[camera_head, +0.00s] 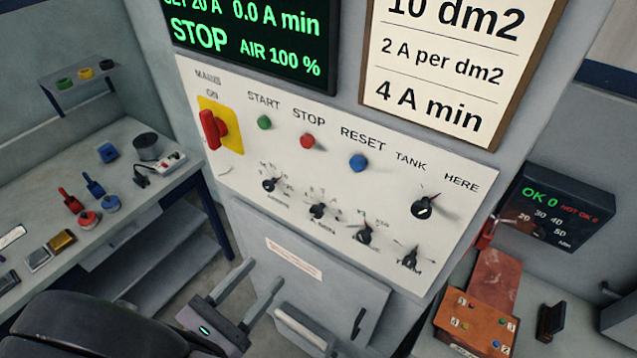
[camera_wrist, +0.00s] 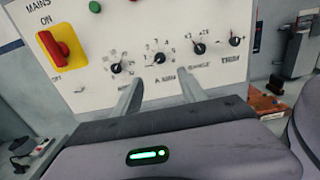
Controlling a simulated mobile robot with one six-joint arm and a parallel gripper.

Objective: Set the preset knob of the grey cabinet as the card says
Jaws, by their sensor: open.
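The grey cabinet (camera_head: 345,285) has a white panel with a row of small black knobs. The leftmost knob (camera_head: 269,185) has an unclear label. The second knob (camera_head: 317,211) is marked A MIN in the wrist view (camera_wrist: 158,58). The third (camera_head: 363,236) reads RANGE and the fourth (camera_head: 409,261) TRIM. I cannot tell which is labelled preset. The card (camera_head: 450,62) reads 10 dm2, 2 A per dm2, 4 A min. My gripper (camera_head: 265,272) is open and empty, below and in front of the knobs; its fingers also show in the wrist view (camera_wrist: 160,76).
The display (camera_head: 255,40) reads 0.0 A min, STOP, AIR 100 %. A red mains switch (camera_head: 212,129), START, STOP and RESET buttons and a larger TANK knob (camera_head: 424,207) share the panel. A workbench (camera_head: 125,225) stands left; a small meter box (camera_head: 555,215) is right.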

